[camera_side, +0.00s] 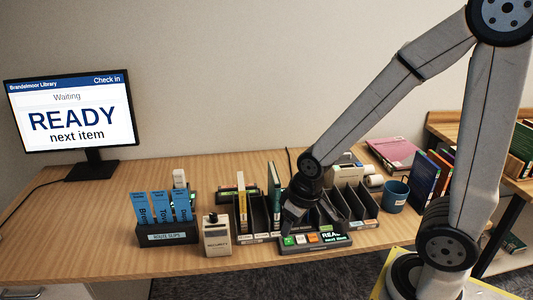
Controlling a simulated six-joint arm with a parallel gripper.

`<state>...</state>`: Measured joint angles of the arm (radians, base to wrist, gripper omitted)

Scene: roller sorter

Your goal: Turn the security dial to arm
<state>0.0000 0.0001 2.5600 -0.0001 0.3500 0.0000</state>
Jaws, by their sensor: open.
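The security dial unit is a small beige box (217,239) with lettering on its front, standing near the front of the desk. A dark knob (212,217) sits on its top; which setting it points to is too small to read. My gripper (289,228) is to the right of the box, pointing down close above the left part of a dark button panel (315,244). It is apart from the dial. The jaws are open and I see nothing held in them; the fingertips are small and dark, and I cannot tell whether they touch the panel.
A route slips holder (166,239) with blue cards stands just left of the dial box. Dark upright sorter slots (258,215) with books stand behind and right of it. A blue cup (394,196) is at the right. A monitor (72,112) reads READY. The desk's left front is clear.

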